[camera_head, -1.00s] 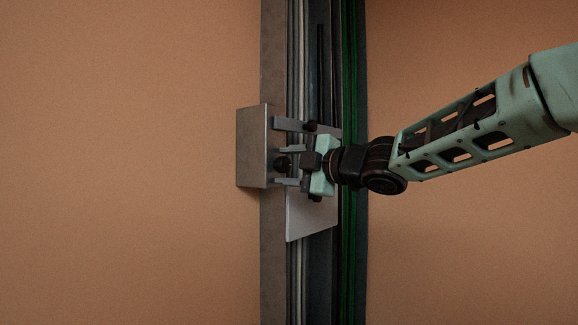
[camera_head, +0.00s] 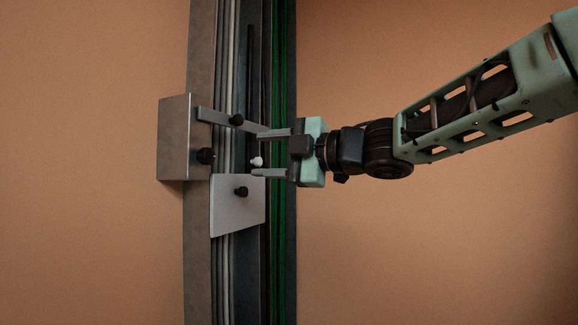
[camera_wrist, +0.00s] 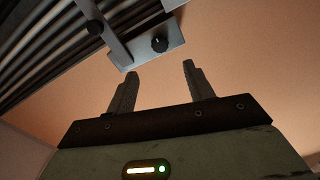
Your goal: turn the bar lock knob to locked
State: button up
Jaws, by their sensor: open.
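A light grey bar (camera_head: 220,118) runs right from the front of a metal box and carries a black knob (camera_head: 236,120). Another black knob (camera_head: 205,156) sits at the box's right edge. A grey plate (camera_head: 238,215) below has a third black knob (camera_head: 241,192). I cannot tell from labels which one is the bar lock knob. My gripper (camera_head: 257,154) is open and empty, right of the box, its fingers pointing left. In the wrist view my gripper (camera_wrist: 160,69) is short of the plate's knob (camera_wrist: 160,44), apart from it; the bar's knob (camera_wrist: 94,27) is upper left.
The metal box (camera_head: 174,140) is fixed on a vertical column (camera_head: 198,270) with grey and green cables. A small white knob (camera_head: 257,161) shows between my fingertips in the head view. The orange wall (camera_head: 430,250) is plain, with free room right of the column.

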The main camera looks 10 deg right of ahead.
jog(key=shift+b+v, duration=0.4)
jog(key=shift+v, duration=1.7)
jog(key=s+a+f+m+h+b, duration=0.15)
jog(key=f+m+h, duration=0.45)
jog(key=f, duration=0.7)
jog(key=s+f+m+h+b, duration=0.25)
jog(key=f+m, duration=0.45)
jog(key=f, duration=0.6)
jog(key=s+d+f+m+g+h, duration=0.1)
jog(key=s+f+g, duration=0.4)
jog(key=s+f, duration=0.5)
jog(key=s+d+f+m+g+h, duration=0.2)
jog(key=s+f+g, duration=0.4)
jog(key=s+f, duration=0.4)
jog(key=s+m+h+b, duration=0.1)
jog(key=s+h, duration=0.1)
jog(key=s, duration=0.2)
jog(key=shift+s+d+m, duration=0.35)
jog(key=shift+m, duration=0.05)
